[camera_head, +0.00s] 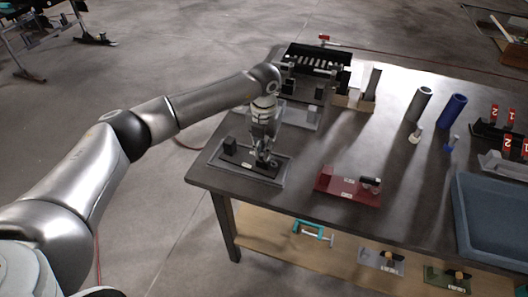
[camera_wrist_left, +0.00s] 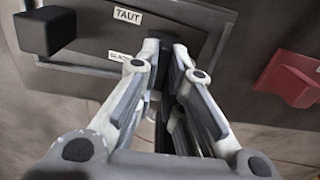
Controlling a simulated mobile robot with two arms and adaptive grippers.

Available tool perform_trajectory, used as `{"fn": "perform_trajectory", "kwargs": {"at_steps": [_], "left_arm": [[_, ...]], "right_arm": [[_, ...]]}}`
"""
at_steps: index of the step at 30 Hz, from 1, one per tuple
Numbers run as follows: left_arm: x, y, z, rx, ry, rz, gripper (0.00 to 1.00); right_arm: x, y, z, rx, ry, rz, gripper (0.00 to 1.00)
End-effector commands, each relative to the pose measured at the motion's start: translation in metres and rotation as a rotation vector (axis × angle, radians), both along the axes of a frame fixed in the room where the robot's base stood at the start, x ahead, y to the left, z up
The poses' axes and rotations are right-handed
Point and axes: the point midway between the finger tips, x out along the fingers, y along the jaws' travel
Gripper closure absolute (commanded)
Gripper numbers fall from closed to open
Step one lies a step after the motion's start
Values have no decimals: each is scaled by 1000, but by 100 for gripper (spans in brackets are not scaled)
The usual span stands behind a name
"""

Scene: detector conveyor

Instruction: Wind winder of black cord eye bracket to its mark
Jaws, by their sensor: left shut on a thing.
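The black cord eye bracket (camera_head: 250,170) is a dark plate on a grey-edged base at the table's near left corner. A black block (camera_head: 229,147) stands on its left part; the block also shows at the upper left of the left wrist view (camera_wrist_left: 45,32). The plate carries a white TAUT label (camera_wrist_left: 128,16) and a SLACK label (camera_wrist_left: 122,56), partly covered by a finger. My left gripper (camera_head: 263,159) points down over the plate's right part. It is shut on a dark piece (camera_wrist_left: 180,65), apparently the winder, mostly hidden between the fingers. My right gripper is not in view.
A red bracket (camera_head: 335,185) sits to the right; it also shows in the left wrist view (camera_wrist_left: 285,85). Behind are a grey fixture (camera_head: 302,117) and a black rack (camera_head: 315,62). Two tubes and a blue tray (camera_head: 490,215) stand farther right. The table between is clear.

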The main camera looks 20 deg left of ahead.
Motion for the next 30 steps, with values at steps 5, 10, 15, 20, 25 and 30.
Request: {"fn": "perform_trajectory", "kwargs": {"at_steps": [5, 10, 15, 20, 25, 30], "left_arm": [[1, 0, -4, 0, -4, -169, 100], [1, 0, -3, 1, -3, -331, 100], [1, 0, -3, 1, -4, -487, 100], [1, 0, -2, 1, -3, -620, 100], [1, 0, -1, 0, -3, -734, 100], [1, 0, 0, -1, -3, -812, 100]], "right_arm": [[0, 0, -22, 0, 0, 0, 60], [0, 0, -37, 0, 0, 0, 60], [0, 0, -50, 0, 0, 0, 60], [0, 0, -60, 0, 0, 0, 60], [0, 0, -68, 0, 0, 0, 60], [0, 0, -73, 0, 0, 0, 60]]}}
